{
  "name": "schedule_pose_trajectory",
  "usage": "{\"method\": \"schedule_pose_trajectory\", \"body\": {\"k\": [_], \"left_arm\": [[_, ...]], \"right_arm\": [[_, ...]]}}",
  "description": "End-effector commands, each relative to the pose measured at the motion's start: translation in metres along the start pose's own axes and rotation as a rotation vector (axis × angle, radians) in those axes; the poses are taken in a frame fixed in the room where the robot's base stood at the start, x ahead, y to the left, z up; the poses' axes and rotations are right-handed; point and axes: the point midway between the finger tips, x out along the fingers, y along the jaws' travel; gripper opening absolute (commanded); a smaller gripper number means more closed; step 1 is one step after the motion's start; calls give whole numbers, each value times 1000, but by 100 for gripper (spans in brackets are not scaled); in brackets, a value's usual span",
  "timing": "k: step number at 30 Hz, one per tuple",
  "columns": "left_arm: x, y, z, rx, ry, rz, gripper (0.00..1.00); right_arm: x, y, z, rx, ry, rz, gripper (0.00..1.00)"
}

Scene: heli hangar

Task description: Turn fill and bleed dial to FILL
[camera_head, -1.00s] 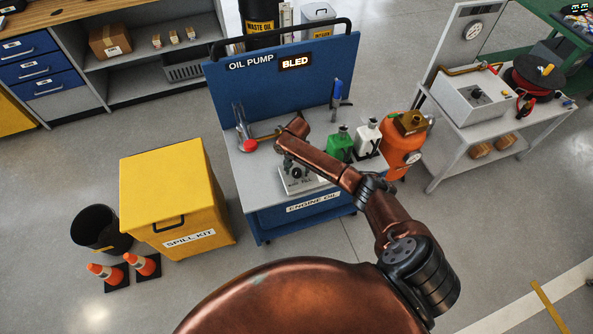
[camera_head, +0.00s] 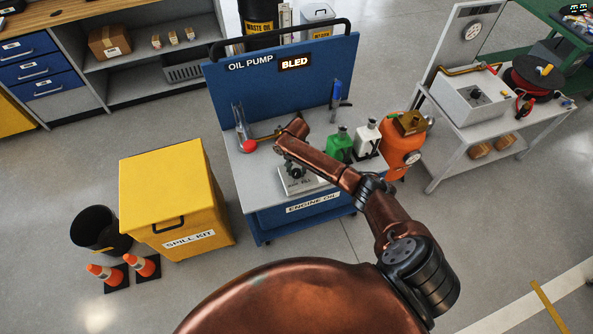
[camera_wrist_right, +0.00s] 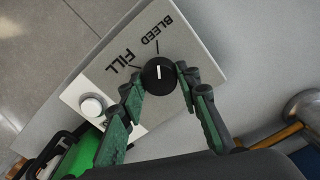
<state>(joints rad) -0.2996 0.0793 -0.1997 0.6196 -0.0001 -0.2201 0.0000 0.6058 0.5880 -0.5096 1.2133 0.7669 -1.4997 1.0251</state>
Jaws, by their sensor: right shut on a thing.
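The fill and bleed dial (camera_wrist_right: 158,75) is a round black knob with a white pointer line on a grey plate (camera_wrist_right: 205,50), which also shows on the blue oil pump cart in the head view (camera_head: 316,186). In the right wrist view the pointer points up at the BLEED mark; the FILL mark lies to its left. My right gripper (camera_wrist_right: 161,84) is shut on the dial, with a green and black finger on each side. In the head view my right gripper (camera_head: 292,167) is at the plate, and its arm hides part of it. My left gripper is not in view.
A white button (camera_wrist_right: 92,106) sits on the same plate. A green bottle (camera_head: 339,144) and a white bottle (camera_head: 367,137) stand right of the arm. A red ball (camera_head: 249,146) is left of the gripper.

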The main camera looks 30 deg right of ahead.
Motion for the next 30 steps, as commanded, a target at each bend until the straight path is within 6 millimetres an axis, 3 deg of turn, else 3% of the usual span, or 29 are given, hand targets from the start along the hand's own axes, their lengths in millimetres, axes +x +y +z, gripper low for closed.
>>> {"method": "schedule_pose_trajectory", "body": {"k": [11,30], "left_arm": [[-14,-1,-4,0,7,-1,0],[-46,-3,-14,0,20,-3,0]], "right_arm": [[-2,1,1,-135,-2,2,6],[-1,0,1,-722,-4,1,6]]}}
